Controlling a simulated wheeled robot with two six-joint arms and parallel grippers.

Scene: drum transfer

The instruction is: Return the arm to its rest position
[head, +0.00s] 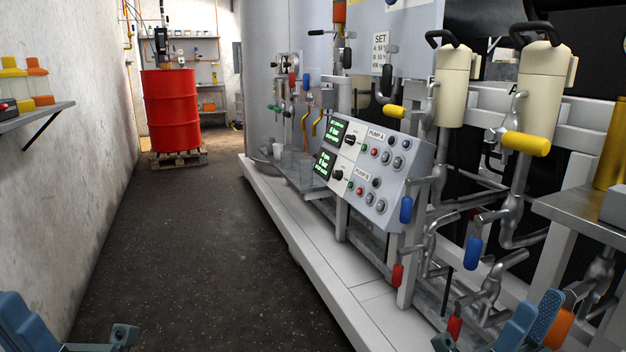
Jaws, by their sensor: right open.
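My right gripper (531,320) is at the bottom right edge, partly cut off by the frame. Its blue fingers are apart, and I see nothing held between them. It is in front of the pipes and coloured valve handles, low in the view. Blue and grey parts of my left arm and gripper (22,326) show at the bottom left corner, beside the wall. Most of the left gripper is cut off, so its opening is hidden.
A red drum (171,110) stands on a wooden pallet (179,156) at the back. A control panel (379,165) and pipes with a yellow valve handle (526,144) line the right. A wall shelf (36,115) juts out left. The dark floor (205,260) between is clear.

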